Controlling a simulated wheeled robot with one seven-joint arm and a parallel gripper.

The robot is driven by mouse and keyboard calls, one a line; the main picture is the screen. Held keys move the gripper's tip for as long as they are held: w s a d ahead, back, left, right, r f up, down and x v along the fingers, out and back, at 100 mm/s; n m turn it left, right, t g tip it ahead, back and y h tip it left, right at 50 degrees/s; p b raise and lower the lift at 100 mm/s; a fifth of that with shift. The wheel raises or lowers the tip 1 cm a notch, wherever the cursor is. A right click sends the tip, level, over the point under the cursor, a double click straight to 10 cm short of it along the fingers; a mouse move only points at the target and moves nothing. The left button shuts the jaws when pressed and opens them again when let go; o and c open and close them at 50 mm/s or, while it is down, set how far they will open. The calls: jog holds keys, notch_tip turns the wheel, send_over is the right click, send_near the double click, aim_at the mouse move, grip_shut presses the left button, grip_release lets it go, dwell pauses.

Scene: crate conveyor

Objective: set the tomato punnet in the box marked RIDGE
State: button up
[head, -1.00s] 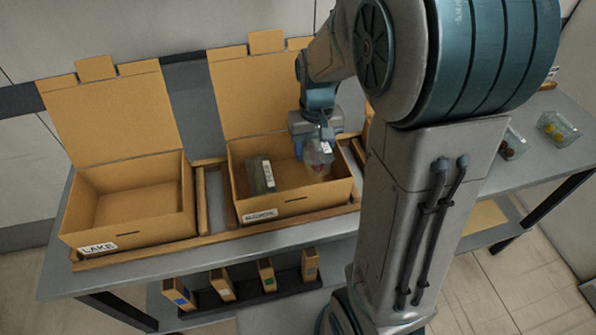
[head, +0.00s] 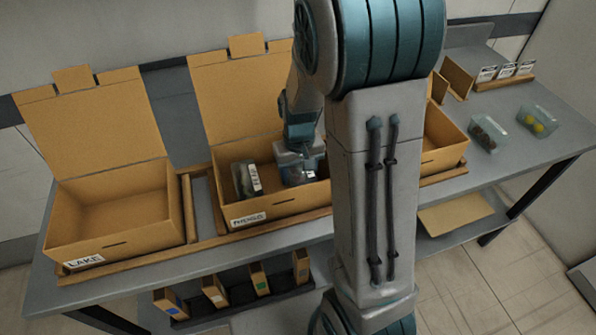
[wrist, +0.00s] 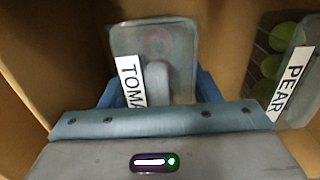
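The box with a label that looks like RIDGE (head: 248,218) stands open in the middle of the conveyor table, its lid up behind. My gripper (head: 303,181) is down inside this box, on its right side. In the wrist view my gripper (wrist: 158,92) has its blue fingers on both sides of the clear tomato punnet (wrist: 180,48), whose label reads TOMA, the rest hidden. The punnet is within the box walls; I cannot tell whether it touches the floor. A punnet labelled PEAR (wrist: 289,72) lies to its right in the wrist view; in the head view this punnet (head: 241,182) is left of my gripper.
An open, empty box marked LAKE (head: 66,232) stands to the left. Another box (head: 452,136) is partly hidden behind my arm. Two clear punnets, one with dark fruit (head: 488,134) and one with yellow fruit (head: 540,121), stand at the right. Wooden rails edge the boxes.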

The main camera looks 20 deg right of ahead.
jog(key=o, duration=0.3)
notch_tip(320, 180, up, 12)
jog(key=shift+r, duration=0.15)
jog(key=shift+s+a+r+t, duration=0.3)
jog(key=shift+s+r+t, duration=0.25)
jog(key=shift+s, duration=1.8)
jog(key=shift+s+a+r+t, duration=0.25)
jog(key=shift+s+r+t, duration=0.25)
jog(key=shift+s, duration=1.9)
jog(key=shift+s+a+r+t, duration=0.3)
jog(key=shift+s+r+t, duration=0.2)
jog(key=shift+s, duration=1.85)
